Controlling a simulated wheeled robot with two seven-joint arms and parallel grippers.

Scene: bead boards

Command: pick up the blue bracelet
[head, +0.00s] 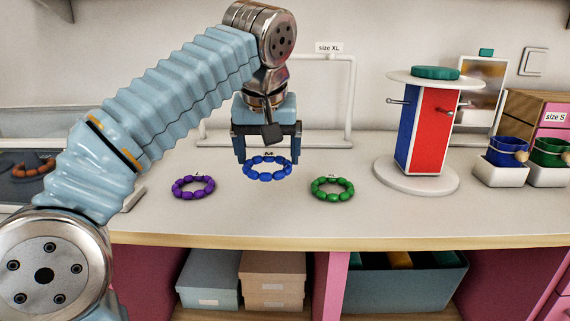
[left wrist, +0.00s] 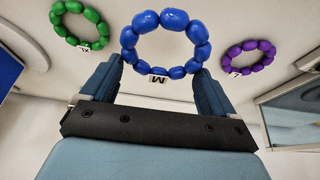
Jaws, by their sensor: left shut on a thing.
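The blue bracelet (head: 266,176) is a ring of glossy blue beads with a small tag that reads M in the left wrist view (left wrist: 174,18). My left gripper (head: 268,158) comes down from above and is shut on it, one finger at each side of its tag end. I cannot tell whether the bracelet touches the table or hangs just above it. A purple bracelet (head: 193,195) lies to its left and a green bracelet (head: 332,197) to its right in the head view, both apart from the gripper. My right gripper is not in view.
A white frame labelled size XL (head: 350,95) stands behind my gripper. A red and blue stand (head: 430,130) with a round white base is at the right. The table's front edge (head: 400,241) is clear.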

